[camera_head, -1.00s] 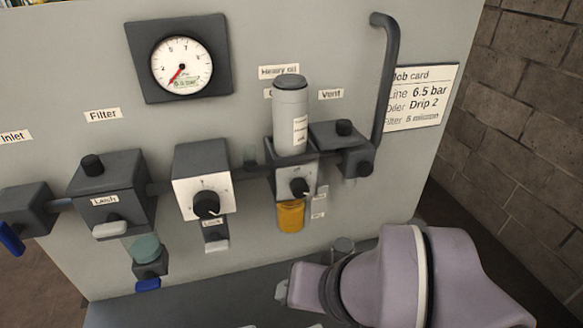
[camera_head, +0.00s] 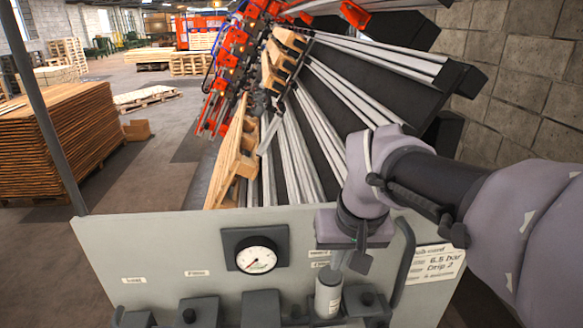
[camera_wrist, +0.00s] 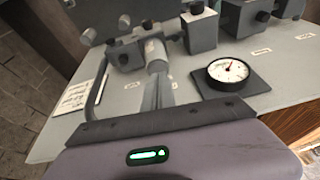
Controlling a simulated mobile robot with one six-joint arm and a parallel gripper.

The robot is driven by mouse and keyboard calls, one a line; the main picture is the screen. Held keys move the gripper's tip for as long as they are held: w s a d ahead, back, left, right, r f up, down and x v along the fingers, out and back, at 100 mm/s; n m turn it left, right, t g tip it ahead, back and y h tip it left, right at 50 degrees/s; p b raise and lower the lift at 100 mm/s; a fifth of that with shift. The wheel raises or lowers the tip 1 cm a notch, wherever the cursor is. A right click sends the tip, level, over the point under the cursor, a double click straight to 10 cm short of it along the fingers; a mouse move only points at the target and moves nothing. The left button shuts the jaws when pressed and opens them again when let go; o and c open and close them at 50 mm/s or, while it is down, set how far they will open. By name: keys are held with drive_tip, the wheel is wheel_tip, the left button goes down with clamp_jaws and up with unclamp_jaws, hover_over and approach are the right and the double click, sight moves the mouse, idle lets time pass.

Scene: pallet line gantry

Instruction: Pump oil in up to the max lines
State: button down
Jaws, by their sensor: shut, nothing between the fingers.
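The grey oil bottle (camera_head: 328,296), with a dark top and a pale label, stands upright at the panel's lower middle. It also shows beyond the fingers in the wrist view (camera_wrist: 156,54). My gripper (camera_head: 341,262) points down just above the bottle's top, shut and empty. In the wrist view its fingertips (camera_wrist: 158,78) line up with the bottle's top; I cannot tell whether they touch it. The amber oil bowl and any max lines are not visible now.
A round pressure gauge (camera_head: 257,260) is left of the bottle. A bent dark pipe (camera_head: 404,262) and the job card (camera_head: 438,262) are to its right. Dark valve blocks (camera_head: 198,312) line the panel (camera_head: 160,248). Machinery with rails and wood (camera_head: 290,150) stands behind.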

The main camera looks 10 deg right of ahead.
sight(330, 272)
drive_tip(key=w+r+p, duration=0.3)
drive_tip(key=r+p, duration=0.1)
drive_tip(key=r, duration=0.1)
drive_tip(key=shift+d+r+n+g, duration=0.2)
drive_tip(key=shift+d+n+g, duration=0.1)
drive_tip(key=shift+f, duration=0.1)
drive_tip(key=x, duration=0.8)
drive_tip(key=p+x, duration=0.1)
drive_tip(key=x, duration=0.4)
drive_tip(key=shift+s+d+f, duration=0.1)
drive_tip(key=shift+s+d, duration=0.1)
drive_tip(key=shift+s, duration=0.15)
drive_tip(key=shift+f, duration=0.4)
